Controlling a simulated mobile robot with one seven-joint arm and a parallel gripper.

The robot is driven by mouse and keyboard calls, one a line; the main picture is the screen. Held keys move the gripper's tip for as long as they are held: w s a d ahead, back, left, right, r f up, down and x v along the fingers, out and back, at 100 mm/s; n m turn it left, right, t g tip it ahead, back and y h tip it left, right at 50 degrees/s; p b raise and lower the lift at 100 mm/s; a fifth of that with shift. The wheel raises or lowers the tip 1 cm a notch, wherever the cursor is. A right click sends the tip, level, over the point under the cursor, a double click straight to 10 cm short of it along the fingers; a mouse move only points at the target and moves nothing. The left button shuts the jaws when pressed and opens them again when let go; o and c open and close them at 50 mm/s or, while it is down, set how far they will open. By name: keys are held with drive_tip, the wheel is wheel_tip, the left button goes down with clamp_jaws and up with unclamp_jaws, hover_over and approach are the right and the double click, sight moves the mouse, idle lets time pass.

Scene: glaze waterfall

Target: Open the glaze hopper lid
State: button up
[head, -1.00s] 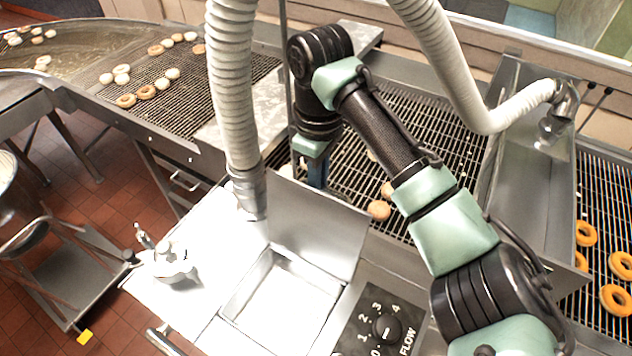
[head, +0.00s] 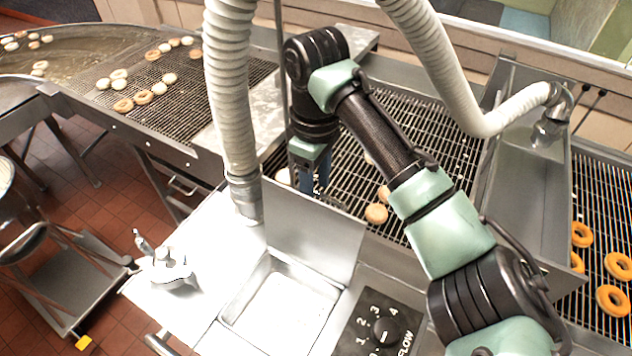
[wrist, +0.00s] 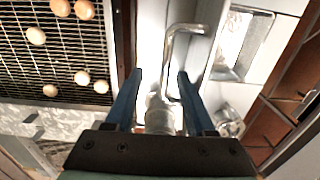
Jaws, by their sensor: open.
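The glaze hopper lid (head: 312,235) is a flat grey metal panel. It stands raised at the back edge of the hopper opening (head: 282,305), whose pale interior shows from above. The opening also shows in the wrist view (wrist: 240,42). My gripper (wrist: 160,82) is open, with two blue fingers apart. In the head view the gripper points down behind the lid's top edge, and the lid hides its fingertips. In the wrist view a bent metal bar (wrist: 172,50) lies beyond and between the fingers. I cannot tell whether either finger touches the lid.
A ribbed hose (head: 231,100) comes down close left of the lid. Another hose (head: 440,65) hangs to the right. A wire conveyor with pastries (head: 376,213) runs behind the hopper. A FLOW dial (head: 384,331) sits right of the opening. A metal fitting (head: 168,268) stands left.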

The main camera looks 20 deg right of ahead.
wheel_tip(320, 180, up, 7)
drive_tip(key=p, duration=0.5)
drive_tip(key=shift+f, duration=0.2)
drive_tip(key=shift+r, duration=0.9)
